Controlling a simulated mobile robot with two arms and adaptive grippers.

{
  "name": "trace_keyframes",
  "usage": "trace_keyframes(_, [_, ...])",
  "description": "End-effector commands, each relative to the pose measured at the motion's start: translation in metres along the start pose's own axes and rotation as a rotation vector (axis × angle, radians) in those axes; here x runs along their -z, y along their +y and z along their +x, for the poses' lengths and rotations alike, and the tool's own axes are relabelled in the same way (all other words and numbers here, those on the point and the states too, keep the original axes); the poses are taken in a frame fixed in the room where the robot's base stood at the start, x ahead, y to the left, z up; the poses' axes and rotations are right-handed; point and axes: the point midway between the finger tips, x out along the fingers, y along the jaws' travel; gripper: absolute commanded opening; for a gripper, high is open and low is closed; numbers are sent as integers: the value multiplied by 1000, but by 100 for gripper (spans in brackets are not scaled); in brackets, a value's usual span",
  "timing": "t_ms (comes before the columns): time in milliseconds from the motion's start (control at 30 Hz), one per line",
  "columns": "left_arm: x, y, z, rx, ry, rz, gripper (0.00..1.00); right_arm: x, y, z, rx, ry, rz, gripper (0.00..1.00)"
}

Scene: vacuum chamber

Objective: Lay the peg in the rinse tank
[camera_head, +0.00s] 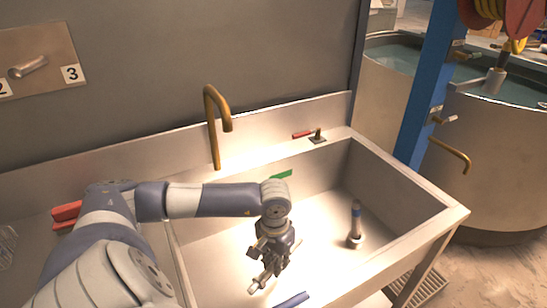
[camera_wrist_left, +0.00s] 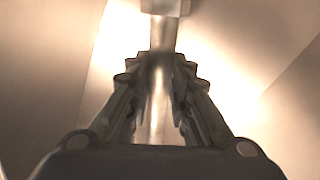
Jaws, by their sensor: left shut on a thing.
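The rinse tank appears to be the steel sink basin (camera_head: 401,176) in the head view. My left arm reaches over its left side. My left gripper (camera_head: 266,271) points down inside the basin and is shut on the peg (camera_head: 257,285), a thin metal rod. How far the peg is above the basin floor is hard to tell. In the left wrist view the peg (camera_wrist_left: 161,34) runs between the two fingers of the left gripper (camera_wrist_left: 159,75), with a wider block-like end at the top. My right gripper is not in view.
A brass faucet (camera_head: 211,125) stands behind the basin. A blue-banded upright cylinder (camera_head: 355,225) stands on the basin floor at right. A red-handled valve (camera_head: 308,134) sits on the back rim. A blue post (camera_head: 425,90) and round water tanks (camera_head: 500,150) are at right.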

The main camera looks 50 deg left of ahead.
Motion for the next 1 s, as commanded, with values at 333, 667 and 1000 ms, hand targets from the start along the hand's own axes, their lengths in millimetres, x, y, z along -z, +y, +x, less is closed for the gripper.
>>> trace_keyframes(333, [-1,-1,66,1,4,-1,0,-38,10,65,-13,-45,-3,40])
trace_keyframes(667, [-3,0,107,-2,0,-4,0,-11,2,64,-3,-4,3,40])
trace_keyframes(1000, [-4,0,142,0,2,-3,0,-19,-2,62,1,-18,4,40])
